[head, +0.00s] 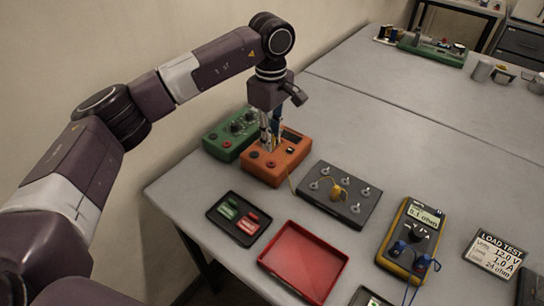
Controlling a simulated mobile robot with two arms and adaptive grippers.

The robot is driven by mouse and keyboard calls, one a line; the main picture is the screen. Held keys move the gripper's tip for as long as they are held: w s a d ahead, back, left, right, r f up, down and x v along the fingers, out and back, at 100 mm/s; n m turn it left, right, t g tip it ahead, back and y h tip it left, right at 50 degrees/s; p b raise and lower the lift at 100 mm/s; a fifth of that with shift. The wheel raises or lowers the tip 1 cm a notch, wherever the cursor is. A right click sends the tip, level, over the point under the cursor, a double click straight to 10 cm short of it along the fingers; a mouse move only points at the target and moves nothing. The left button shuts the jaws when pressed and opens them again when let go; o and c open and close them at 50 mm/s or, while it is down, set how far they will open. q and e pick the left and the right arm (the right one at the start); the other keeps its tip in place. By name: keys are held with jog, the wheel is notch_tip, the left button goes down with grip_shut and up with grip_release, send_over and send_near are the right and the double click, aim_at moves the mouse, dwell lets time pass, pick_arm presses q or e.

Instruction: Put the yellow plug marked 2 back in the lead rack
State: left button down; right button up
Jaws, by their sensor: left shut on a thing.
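My left gripper (269,147) points straight down over the orange box (262,172), its fingertips close to the box's top. It is shut on what appears to be a yellow plug, mostly hidden by the fingers. A thin yellow lead (291,184) runs from the orange box's right side toward a dark grey box (352,211) with several silver posts. A small yellow piece (337,192) sits on that box; I cannot read any number on it. I cannot tell for sure which thing is the lead rack. My right gripper is not in view.
A green box (222,143) stands left of the orange one. In front are a black tray (246,238) with green and red pieces, an empty red tray (303,262), a yellow multimeter (411,237) and a load test card (494,254). The table's back middle is clear.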

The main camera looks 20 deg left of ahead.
pick_arm(q)
jog(key=shift+s, duration=0.1)
jog(key=shift+s+m, duration=0.3)
jog(key=shift+m, duration=0.1)
jog(key=s+a+f+m, duration=0.1)
jog(key=s+m, duration=1.2)
jog(key=s, duration=0.8)
jog(key=shift+a, duration=0.4)
jog(key=shift+w, duration=0.1)
